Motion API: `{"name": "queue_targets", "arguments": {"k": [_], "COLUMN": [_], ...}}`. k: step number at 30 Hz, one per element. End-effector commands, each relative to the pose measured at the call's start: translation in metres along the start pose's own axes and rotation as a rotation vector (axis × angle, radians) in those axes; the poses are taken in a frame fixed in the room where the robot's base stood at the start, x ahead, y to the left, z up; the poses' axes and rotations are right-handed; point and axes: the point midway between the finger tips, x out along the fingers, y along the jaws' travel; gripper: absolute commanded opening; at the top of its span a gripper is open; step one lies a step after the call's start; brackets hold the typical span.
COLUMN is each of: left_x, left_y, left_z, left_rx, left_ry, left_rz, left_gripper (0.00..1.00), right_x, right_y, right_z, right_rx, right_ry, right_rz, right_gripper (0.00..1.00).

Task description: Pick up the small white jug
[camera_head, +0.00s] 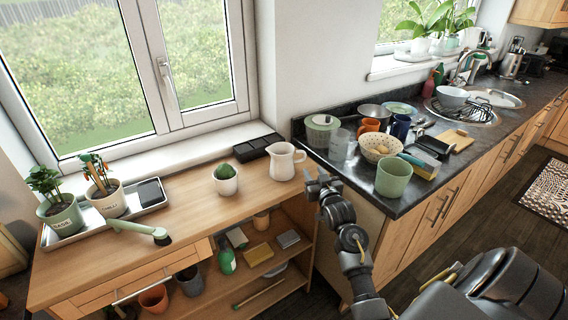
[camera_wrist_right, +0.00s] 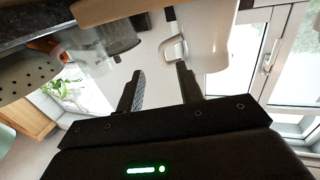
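The small white jug (camera_head: 284,162) stands upright at the right end of the wooden bench, its handle toward the right. In the right wrist view the jug (camera_wrist_right: 207,35) is seen upside down, with its handle (camera_wrist_right: 171,49) just beyond the fingertips. My right gripper (camera_head: 316,180) is close to the right of the jug. In its wrist view the fingers (camera_wrist_right: 160,74) are apart with nothing held between them.
A small potted cactus (camera_head: 226,179) and a black tray (camera_head: 260,145) are near the jug. The dark counter to the right holds a green cup (camera_head: 393,177), a colander (camera_head: 380,148) and a glass jug (camera_head: 339,144). Bare bench lies in front of the cactus.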

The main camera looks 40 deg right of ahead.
Motion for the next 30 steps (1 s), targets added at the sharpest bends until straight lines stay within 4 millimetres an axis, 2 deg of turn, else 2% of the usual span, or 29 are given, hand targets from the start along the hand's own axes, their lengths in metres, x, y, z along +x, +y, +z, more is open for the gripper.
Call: {"name": "queue_targets", "arguments": {"k": [3,11,17,21,30], "left_x": [-0.004,-0.006,-0.024,-0.024,-0.024], "left_y": [0.000,0.000,0.000,0.000,0.000], "left_z": [0.000,-0.001,-0.003,-0.003,-0.003], "left_rx": [0.000,0.001,0.001,0.001,0.001], "left_ry": [0.000,0.001,0.001,0.001,0.002], "left_rz": [0.000,0.000,0.001,0.001,0.001], "left_gripper": [0.44,0.44,0.44,0.44,0.44], "right_x": [0.014,0.023,0.051,0.066,0.071], "right_y": [0.000,-0.001,-0.002,-0.001,-0.002], "right_z": [-0.001,-0.002,-0.012,-0.008,-0.006], "right_rx": [0.002,0.001,0.002,0.001,0.000], "right_ry": [-0.001,-0.001,-0.002,-0.003,-0.002], "right_rz": [0.000,0.000,0.000,0.000,0.000], "right_gripper": [0.37,0.37,0.37,0.37,0.37]}}
